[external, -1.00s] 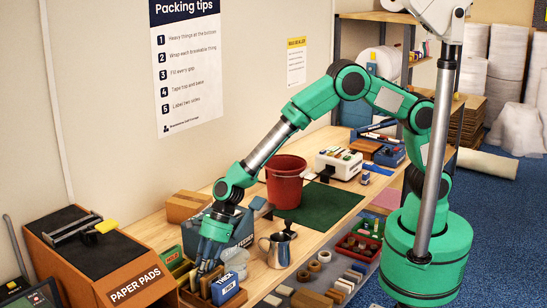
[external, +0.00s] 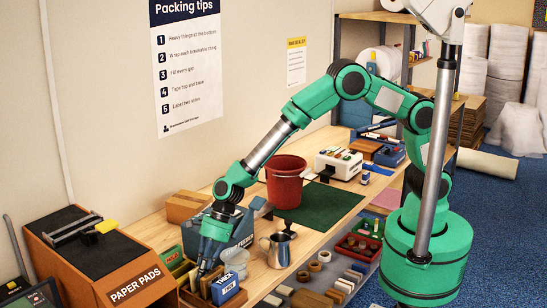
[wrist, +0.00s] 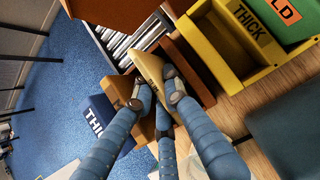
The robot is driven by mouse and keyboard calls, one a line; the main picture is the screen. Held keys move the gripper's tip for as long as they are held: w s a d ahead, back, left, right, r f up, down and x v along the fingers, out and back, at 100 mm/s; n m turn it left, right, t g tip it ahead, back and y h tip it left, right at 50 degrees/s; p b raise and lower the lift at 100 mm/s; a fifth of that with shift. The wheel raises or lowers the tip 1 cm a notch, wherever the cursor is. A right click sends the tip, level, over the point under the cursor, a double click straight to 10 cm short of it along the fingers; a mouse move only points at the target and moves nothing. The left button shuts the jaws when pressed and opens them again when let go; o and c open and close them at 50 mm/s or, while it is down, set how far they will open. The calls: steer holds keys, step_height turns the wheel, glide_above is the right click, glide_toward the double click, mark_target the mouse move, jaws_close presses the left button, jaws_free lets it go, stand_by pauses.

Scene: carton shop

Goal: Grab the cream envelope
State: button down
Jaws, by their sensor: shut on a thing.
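My gripper (external: 204,270) reaches down into a wooden box of upright envelopes or dividers on the near left part of the bench. In the wrist view my blue-sleeved fingers (wrist: 158,88) are closed around a thin cream piece with a small label, the cream envelope (wrist: 150,66). Its lower part is hidden by the fingers and the box.
A yellow "THICK" bin (wrist: 245,30) and a green one (wrist: 290,18) stand close by. A metal jug (external: 277,250), a dark red bucket (external: 286,184) and a "PAPER PADS" cabinet (external: 135,285) are around. The green mat (external: 325,203) has bare room.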

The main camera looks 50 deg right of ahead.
step_height(320, 180, up, 10)
steer(key=shift+f+p, duration=0.1)
steer(key=shift+p, duration=0.95)
